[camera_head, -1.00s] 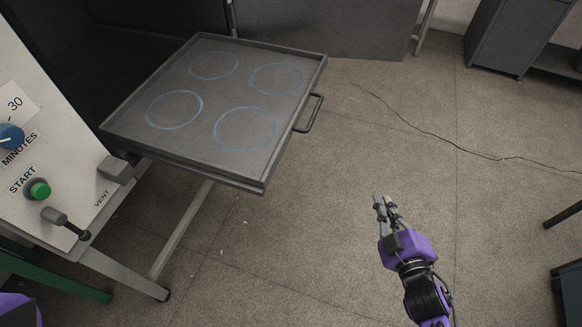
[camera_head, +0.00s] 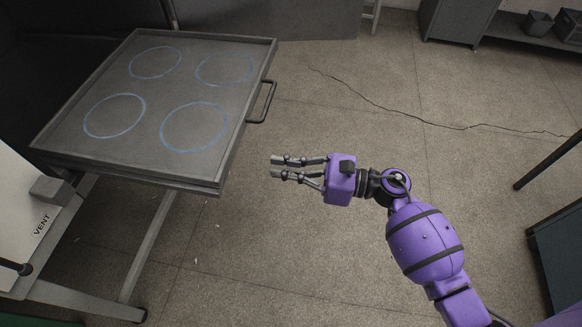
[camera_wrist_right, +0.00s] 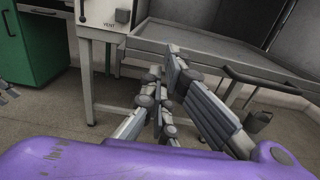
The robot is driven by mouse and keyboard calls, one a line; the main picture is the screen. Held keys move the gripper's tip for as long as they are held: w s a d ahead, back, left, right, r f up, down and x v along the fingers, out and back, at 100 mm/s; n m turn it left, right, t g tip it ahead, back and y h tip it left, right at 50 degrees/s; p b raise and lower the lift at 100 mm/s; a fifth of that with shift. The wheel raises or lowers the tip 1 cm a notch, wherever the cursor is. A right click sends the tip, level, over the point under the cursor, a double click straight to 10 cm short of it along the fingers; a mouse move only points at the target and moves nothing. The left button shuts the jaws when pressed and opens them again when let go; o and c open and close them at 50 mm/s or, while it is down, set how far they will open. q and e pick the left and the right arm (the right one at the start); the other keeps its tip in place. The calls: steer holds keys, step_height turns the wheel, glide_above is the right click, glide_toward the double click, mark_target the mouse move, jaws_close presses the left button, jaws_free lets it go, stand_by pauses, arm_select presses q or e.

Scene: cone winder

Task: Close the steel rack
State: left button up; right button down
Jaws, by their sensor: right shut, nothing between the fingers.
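The steel rack (camera_head: 160,98) is a flat grey tray with a low rim and several blue circles on it, drawn out of the dark machine at the upper left. Its black handle (camera_head: 265,102) is on its right side. My right gripper (camera_head: 276,167) is shut and empty, pointing left, below the handle and right of the rack's near corner, apart from both. In the right wrist view the fingers (camera_wrist_right: 165,88) show in front of the rack (camera_wrist_right: 200,62), with the handle (camera_wrist_right: 255,85) to their right.
The machine's white panel (camera_head: 30,215) with a VENT lever stands at the left. A grey cabinet (camera_head: 455,20) and a shelf with bins (camera_head: 540,25) are at the upper right. The cracked floor right of the rack is clear.

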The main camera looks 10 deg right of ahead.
mark_target(229, 162)
steer(key=p+x, duration=0.1)
steer(key=x, duration=0.7)
steer(key=shift+w+a, duration=0.2)
steer(key=shift+a, duration=0.35)
steer(key=shift+a, duration=0.1)
